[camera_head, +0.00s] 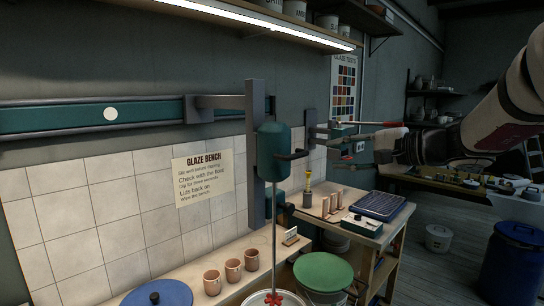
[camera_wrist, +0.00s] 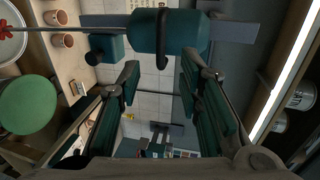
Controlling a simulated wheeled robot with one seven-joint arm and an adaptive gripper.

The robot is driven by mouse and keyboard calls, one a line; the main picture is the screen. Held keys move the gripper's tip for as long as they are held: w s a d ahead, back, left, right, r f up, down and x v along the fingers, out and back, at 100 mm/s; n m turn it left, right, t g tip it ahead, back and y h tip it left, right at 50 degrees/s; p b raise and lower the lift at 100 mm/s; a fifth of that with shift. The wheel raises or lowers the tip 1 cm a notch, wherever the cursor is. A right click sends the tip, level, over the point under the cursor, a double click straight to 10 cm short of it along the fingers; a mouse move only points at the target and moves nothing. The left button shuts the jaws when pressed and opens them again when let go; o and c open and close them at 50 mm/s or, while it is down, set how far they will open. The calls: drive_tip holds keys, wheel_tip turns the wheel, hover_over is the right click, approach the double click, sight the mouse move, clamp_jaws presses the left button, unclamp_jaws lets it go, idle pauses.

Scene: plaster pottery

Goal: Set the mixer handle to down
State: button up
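The mixer's teal motor head (camera_head: 273,151) hangs on a grey upright post in the head view. Its dark handle (camera_head: 294,155) sticks out sideways to the right, roughly level. A thin shaft (camera_head: 274,235) runs down to a red stirrer (camera_head: 272,299) over a bucket. My gripper (camera_head: 325,136) is right of the mixer, apart from the handle. In the wrist view, turned sideways, the gripper (camera_wrist: 160,72) shows two teal-padded fingers spread wide with nothing between them. The motor head (camera_wrist: 190,35) and dark handle (camera_wrist: 162,38) lie beyond the fingertips.
A wall rail (camera_head: 60,117) crosses behind the mixer. Clay cups (camera_head: 232,270) and a green lid (camera_head: 323,271) are below. A lit shelf (camera_head: 250,22) runs overhead. A side table (camera_head: 365,226) holds a dark tray (camera_head: 380,205).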

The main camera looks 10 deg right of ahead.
sight(299, 156)
drive_tip(key=p+x, duration=0.1)
drive_tip(key=x, duration=1.2)
drive_tip(key=shift+w+a+f+p, duration=0.1)
drive_tip(key=shift+w+a+p, duration=0.05)
drive_tip(key=shift+w+p, duration=0.2)
clamp_jaws()
